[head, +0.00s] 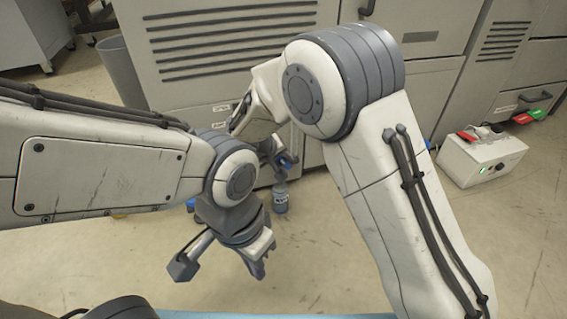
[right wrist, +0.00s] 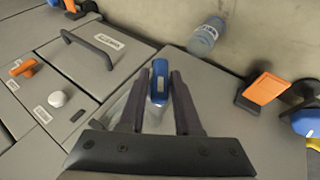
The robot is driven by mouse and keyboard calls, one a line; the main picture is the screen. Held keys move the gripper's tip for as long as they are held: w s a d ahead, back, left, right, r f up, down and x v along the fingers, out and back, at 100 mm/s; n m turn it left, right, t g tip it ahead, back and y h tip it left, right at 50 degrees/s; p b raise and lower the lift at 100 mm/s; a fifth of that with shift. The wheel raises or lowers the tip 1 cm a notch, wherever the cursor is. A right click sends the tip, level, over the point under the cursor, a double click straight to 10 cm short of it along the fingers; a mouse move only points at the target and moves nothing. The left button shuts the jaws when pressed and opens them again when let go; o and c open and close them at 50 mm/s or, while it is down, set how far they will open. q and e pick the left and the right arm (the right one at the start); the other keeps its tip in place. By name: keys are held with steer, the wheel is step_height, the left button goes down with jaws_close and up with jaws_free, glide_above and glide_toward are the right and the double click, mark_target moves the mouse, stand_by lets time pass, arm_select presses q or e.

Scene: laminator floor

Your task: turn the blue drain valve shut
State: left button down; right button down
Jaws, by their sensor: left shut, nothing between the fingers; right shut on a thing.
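The blue drain valve handle (right wrist: 159,83) is between the two dark fingers of my right gripper (right wrist: 160,95) in the right wrist view. The gripper is shut on it, and the handle's long side runs along the fingers. In the head view the blue handle (head: 288,160) shows small, low on the grey machine front, and my right gripper (head: 268,147) is at it, partly hidden by my arm. My left gripper (head: 258,267) is shut and empty, lower and nearer, above the floor and apart from the valve.
A clear bluish bottle (head: 280,198) stands on the floor below the valve; it also shows in the right wrist view (right wrist: 206,38). An orange handle (right wrist: 22,67) and a white knob (right wrist: 58,99) are on the machine panels. A white box (head: 482,160) stands at right. Front floor is clear.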

steer(key=shift+h, duration=0.4)
steer(key=c, duration=0.6)
jaws_free()
steer(key=shift+c, duration=0.2)
steer(key=p+v, duration=0.6)
steer(key=v, duration=0.4)
steer(key=shift+s+p, duration=0.25)
steer(key=shift+p, duration=0.15)
steer(key=shift+a+r, duration=0.1)
